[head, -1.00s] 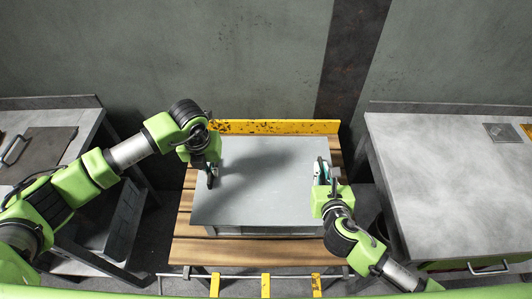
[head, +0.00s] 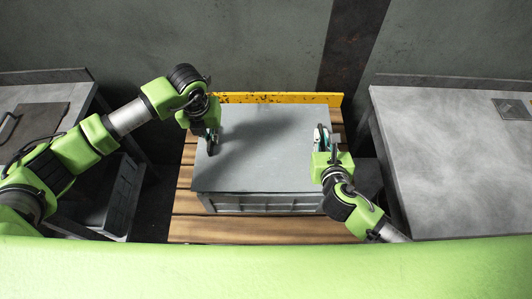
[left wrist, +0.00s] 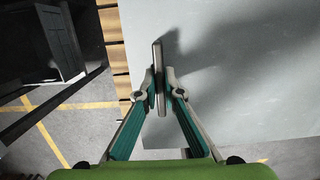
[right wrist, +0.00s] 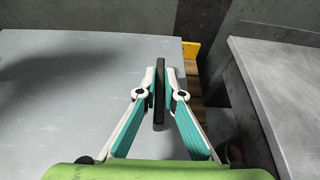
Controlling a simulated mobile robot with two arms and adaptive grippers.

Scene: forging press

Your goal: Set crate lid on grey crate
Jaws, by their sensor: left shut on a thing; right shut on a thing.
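The crate lid (head: 265,170) is a flat grey panel over the grey crate (head: 265,204), whose ribbed front wall shows just below the lid's front edge. I cannot tell whether the lid touches the rim. My left gripper (head: 212,146) is shut on the lid's left handle, an upright bar (left wrist: 158,62) in the left wrist view. My right gripper (head: 327,148) is shut on the right handle, a dark bar (right wrist: 160,78) in the right wrist view. The lid (left wrist: 230,110) hides the crate's inside.
The crate stands on a slatted wooden pallet (head: 200,230) with a yellow board (head: 275,98) at its back. A grey table (head: 455,170) stands at the right. Another bench (head: 55,90) stands at the left, with a grey bin (head: 122,195) below it.

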